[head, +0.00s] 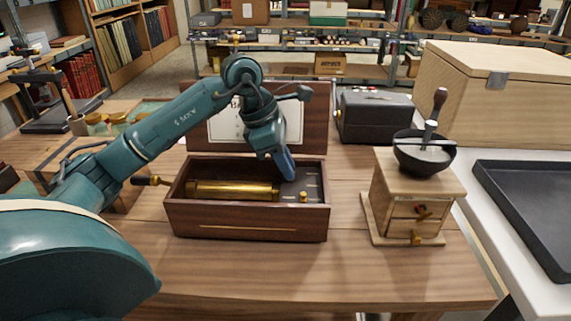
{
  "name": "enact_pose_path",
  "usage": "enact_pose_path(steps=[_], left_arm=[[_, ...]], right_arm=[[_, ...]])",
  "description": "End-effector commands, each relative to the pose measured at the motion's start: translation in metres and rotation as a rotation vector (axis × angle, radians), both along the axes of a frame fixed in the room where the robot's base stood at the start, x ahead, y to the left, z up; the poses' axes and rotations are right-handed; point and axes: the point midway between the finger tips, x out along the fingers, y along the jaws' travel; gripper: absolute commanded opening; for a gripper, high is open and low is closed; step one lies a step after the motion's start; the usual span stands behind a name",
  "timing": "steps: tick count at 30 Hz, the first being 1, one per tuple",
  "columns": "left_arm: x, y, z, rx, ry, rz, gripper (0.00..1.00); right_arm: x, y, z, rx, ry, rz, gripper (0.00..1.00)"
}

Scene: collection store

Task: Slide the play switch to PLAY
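An open wooden music box (246,222) stands on the wooden table, its lid raised at the back. A brass cylinder (232,190) lies inside it. A dark panel with pale marks fills the right end, and a small brass knob (304,196), likely the play switch, stands near its front. Its setting is too small to read. My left gripper (289,176) reaches down over the back of this panel, behind and left of the knob and apart from it. Its fingers look narrow, and I cannot tell whether they are open. My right gripper is not in view.
A wooden grinder (415,197) stands to the right, with a dark case (375,116) behind. A black tray (530,205) lies at far right. The table front is clear.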

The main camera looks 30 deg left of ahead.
Motion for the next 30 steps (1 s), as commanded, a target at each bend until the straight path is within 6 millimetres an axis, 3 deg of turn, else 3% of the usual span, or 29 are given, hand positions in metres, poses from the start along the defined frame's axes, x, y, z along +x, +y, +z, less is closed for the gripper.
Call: enact_pose_path(steps=[6, 17, 30], left_arm=[[0.001, 0.001, 0.002, 0.000, -0.004, 0.003, 0.32], [-0.001, 0.003, 0.008, 0.000, 0.000, 0.001, 0.33], [-0.019, 0.032, 0.092, -0.001, -0.006, 0.004, 0.33]], right_arm=[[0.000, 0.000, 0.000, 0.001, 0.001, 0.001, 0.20], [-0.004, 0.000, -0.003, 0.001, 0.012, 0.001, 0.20], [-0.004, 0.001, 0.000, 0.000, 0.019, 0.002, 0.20]])
